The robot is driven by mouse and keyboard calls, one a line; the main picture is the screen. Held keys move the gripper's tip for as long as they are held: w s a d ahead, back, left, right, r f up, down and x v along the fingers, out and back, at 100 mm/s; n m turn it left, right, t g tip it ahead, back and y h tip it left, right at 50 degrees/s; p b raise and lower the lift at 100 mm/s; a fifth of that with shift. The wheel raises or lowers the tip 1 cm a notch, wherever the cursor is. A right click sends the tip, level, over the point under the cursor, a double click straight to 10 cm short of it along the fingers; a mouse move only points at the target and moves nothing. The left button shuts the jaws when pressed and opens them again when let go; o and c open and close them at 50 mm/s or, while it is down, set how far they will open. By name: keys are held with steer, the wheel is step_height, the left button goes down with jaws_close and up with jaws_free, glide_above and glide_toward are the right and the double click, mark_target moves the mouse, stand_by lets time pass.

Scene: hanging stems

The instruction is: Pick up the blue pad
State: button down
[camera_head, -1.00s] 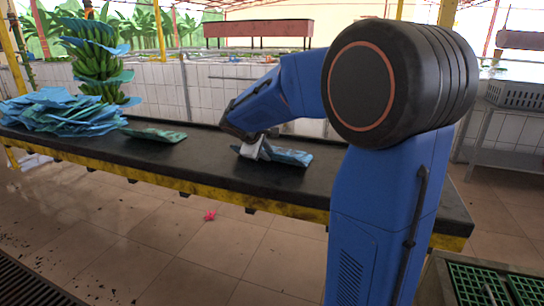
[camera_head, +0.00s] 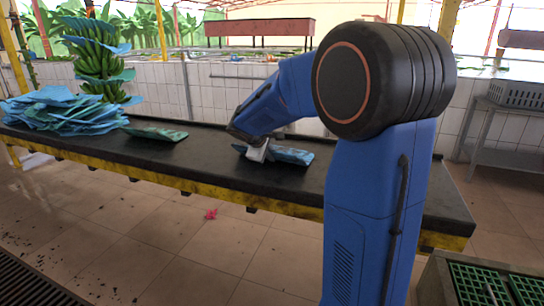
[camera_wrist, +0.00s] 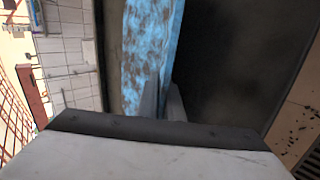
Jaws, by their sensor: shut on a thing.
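The blue pad (camera_head: 292,156) is a flat, mottled blue piece on the dark table (camera_head: 215,165), near its middle. My gripper (camera_head: 258,153) reaches down over the pad's left part, with pad showing on both sides of it. In the wrist view the pad (camera_wrist: 146,50) is a light blue strip running down to between my gripper's two grey fingers (camera_wrist: 162,103). The fingers are shut on it. The exact contact is partly hidden by the gripper body. I cannot tell whether the pad is clear of the table.
A green-blue pad (camera_head: 155,133) lies further left on the table. A pile of blue sheets (camera_head: 62,112) and a hanging banana bunch (camera_head: 97,65) are at the left end. A tiled wall (camera_head: 215,92) stands behind. The table between the two pads is bare.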

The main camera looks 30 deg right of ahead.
step_height(320, 180, up, 4)
steer(key=shift+s+a+f, duration=0.1)
steer(key=shift+a+f, duration=0.05)
steer(key=shift+f, duration=0.1)
steer(key=s+a, duration=0.9)
steer(key=a, duration=0.5)
steer(key=shift+s+a, duration=0.35)
steer(key=shift+a, duration=0.05)
steer(key=c, duration=2.5)
jaws_free()
steer(key=shift+f, duration=0.1)
jaws_close()
